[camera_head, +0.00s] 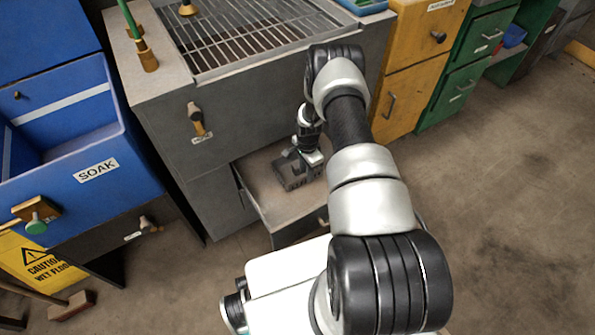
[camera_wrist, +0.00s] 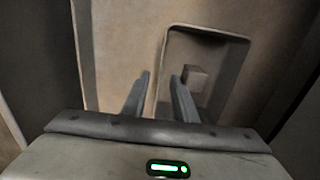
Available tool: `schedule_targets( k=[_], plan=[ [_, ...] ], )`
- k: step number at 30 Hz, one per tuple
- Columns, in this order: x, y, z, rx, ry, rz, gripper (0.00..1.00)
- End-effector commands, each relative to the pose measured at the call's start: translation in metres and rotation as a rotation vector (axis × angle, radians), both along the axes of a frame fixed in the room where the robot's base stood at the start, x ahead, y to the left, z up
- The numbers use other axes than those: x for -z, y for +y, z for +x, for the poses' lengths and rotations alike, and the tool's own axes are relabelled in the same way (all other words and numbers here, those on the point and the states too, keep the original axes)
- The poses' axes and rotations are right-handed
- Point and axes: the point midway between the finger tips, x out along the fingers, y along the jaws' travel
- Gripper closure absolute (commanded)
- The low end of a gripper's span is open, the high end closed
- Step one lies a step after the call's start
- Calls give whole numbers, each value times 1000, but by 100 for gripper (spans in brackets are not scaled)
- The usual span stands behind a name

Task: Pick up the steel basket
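The steel basket (camera_head: 289,181) is a small dark grey open container lying in an open drawer under the grated sink unit. In the wrist view, the basket (camera_wrist: 207,30) shows as a shallow rectangular tray with a raised rim. A small grey block (camera_wrist: 196,78) is inside it. My gripper (camera_wrist: 161,75) is open, with a gap between its fingers. The basket's left wall appears between the two fingers, the right finger over its inside. Whether either finger touches the wall cannot be told. In the head view, my gripper (camera_head: 308,158) reaches down into the drawer and partly hides the basket.
A blue soak tub (camera_head: 85,205) stands left, yellow cabinets (camera_head: 408,95) right. Open floor (camera_head: 500,200) lies to the right.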

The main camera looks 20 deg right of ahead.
Motion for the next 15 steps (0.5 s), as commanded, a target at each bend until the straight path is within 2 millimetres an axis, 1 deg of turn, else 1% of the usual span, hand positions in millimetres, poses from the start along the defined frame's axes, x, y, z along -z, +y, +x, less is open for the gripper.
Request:
schedule_targets(
  k=[1, 3, 6, 14, 15],
  plan=[
    [13, 1, 0, 1, 1, 1, 73],
    [22, 0, 0, 1, 1, 1, 73],
    [30, 0, 0, 1, 1, 0, 73],
    [31, 0, 0, 2, 0, 0, 73],
    [31, 0, 0, 2, 0, 0, 78]
  ],
)
